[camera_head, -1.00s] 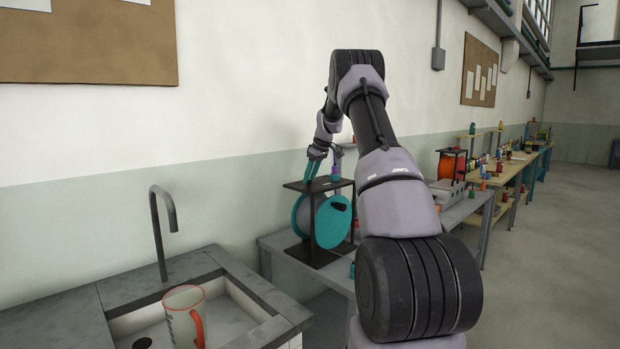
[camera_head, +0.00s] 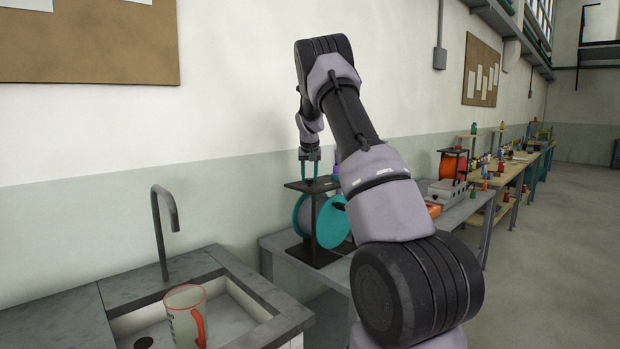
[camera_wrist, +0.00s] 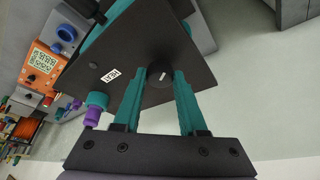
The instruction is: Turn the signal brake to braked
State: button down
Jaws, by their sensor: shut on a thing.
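A black stand (camera_head: 313,215) holds a reel with teal flanges (camera_head: 331,226) on the grey bench by the wall. My gripper (camera_head: 310,176) points down at the stand's top. In the wrist view its teal fingers (camera_wrist: 160,78) are shut on the knob, one on each side. The knob's position relative to any marks is unclear.
A teal piece with a purple end (camera_wrist: 95,109) stands beside the plate, left of my fingers. An orange meter (camera_wrist: 42,70) lies beyond. A sink (camera_head: 235,306) with a glass mug (camera_head: 186,315) is at the front left. The wall is close behind the stand.

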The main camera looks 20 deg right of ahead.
jog(key=m+h, duration=0.1)
jog(key=m, duration=0.2)
jog(key=m+g+h, duration=0.1)
jog(key=m, duration=0.2)
jog(key=shift+w+a, duration=0.2)
jog(key=shift+m+g, duration=0.3)
jog(key=shift+m, duration=0.1)
jog(key=shift+c, duration=2.3)
grip_release()
jog(key=shift+r, duration=0.1)
jog(key=v, duration=1)
jog(key=shift+r, duration=0.3)
jog(key=shift+s+a+r, duration=0.1)
jog(key=shift+s, duration=0.05)
